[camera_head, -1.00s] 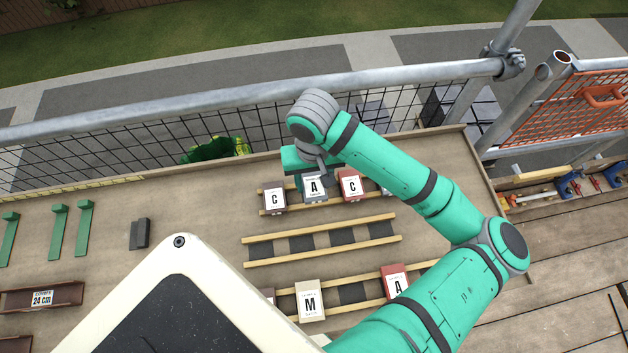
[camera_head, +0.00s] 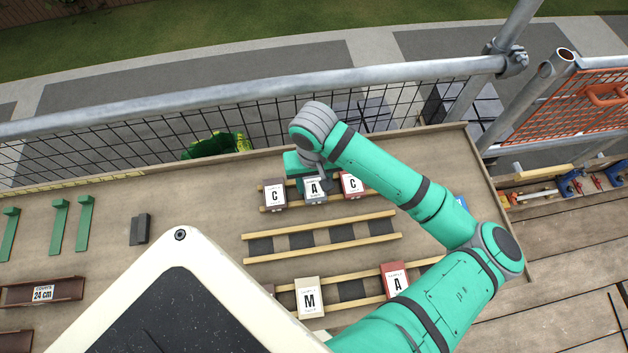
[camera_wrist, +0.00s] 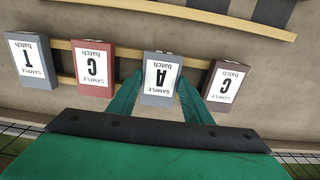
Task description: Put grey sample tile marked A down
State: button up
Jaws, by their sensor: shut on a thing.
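The grey sample tile marked A (camera_head: 314,190) is at the far rack, between a brown tile marked C (camera_head: 274,196) and a red tile marked C (camera_head: 351,185). My gripper (camera_wrist: 160,97) is shut on the grey tile; a green finger shows on each side of it in the wrist view. The grey tile (camera_wrist: 161,79) lies label up, in line with its neighbours, across the rack's wooden rails (camera_wrist: 137,50). Whether it bears fully on the rails is hard to tell. My gripper hides part of it in the head view.
A grey tile marked T (camera_wrist: 31,60) lies beyond the red C tile (camera_wrist: 92,62). The middle rack (camera_head: 320,239) is free of labelled tiles. The near rack holds tiles marked M (camera_head: 310,297) and A (camera_head: 395,279). A mesh guardrail (camera_head: 250,97) runs behind the board.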

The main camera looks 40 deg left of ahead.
aim_at(314, 187)
jog(key=o, duration=1.2)
jog(key=shift+c, duration=0.2)
notch_tip(314, 187, up, 13)
